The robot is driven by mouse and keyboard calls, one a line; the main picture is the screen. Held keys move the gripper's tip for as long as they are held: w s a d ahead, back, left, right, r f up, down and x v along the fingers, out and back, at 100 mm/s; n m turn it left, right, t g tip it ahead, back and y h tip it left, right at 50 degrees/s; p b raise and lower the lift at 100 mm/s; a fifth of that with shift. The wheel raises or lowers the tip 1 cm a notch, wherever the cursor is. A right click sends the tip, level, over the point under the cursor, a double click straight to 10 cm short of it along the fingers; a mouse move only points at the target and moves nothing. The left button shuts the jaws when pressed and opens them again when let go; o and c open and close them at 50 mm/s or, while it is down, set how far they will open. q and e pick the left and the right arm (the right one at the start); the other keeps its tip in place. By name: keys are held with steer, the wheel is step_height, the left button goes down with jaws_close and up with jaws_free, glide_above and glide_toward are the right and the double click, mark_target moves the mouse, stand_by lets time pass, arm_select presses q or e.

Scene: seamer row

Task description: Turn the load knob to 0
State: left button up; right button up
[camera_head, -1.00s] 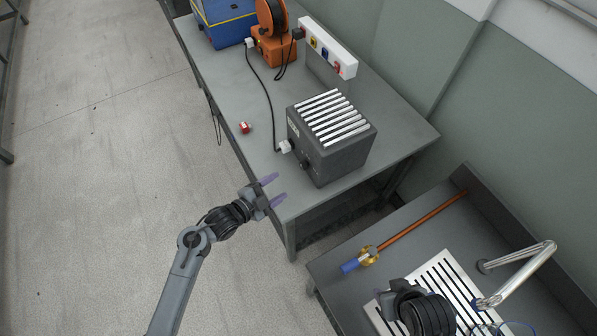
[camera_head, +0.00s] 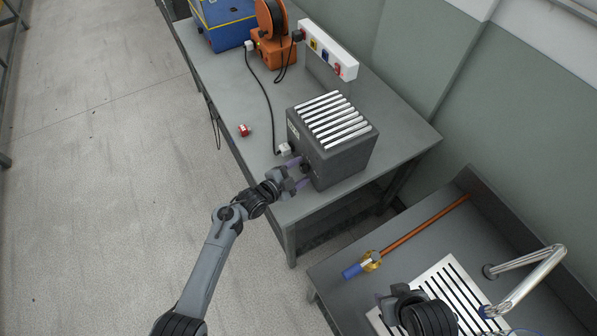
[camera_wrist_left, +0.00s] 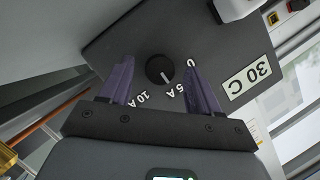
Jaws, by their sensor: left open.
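The load box (camera_head: 335,140) is a dark grey block with pale slats on top, standing on the near end of the grey bench. Its front face shows in the left wrist view (camera_wrist_left: 190,45), with a round black load knob (camera_wrist_left: 159,69) and the marks 0, 5A and 10A. The knob's white line points near the 5A mark. My left gripper (camera_head: 297,174) is open at this face, and in the left wrist view its purple fingers (camera_wrist_left: 160,85) stand either side of the knob, apart from it. My right gripper (camera_head: 385,298) is at the lower right; its fingers are hidden.
A "30 C" label (camera_wrist_left: 250,78) is on the box face. A white plug (camera_head: 284,149) with a black cable sits at the box. A small red item (camera_head: 244,130), an orange cable reel (camera_head: 275,45) and a white socket strip (camera_head: 328,48) are on the bench. A copper pipe (camera_head: 425,222) lies at right.

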arm_select(q)
steer(key=c, duration=1.1)
steer(key=shift+o, duration=0.2)
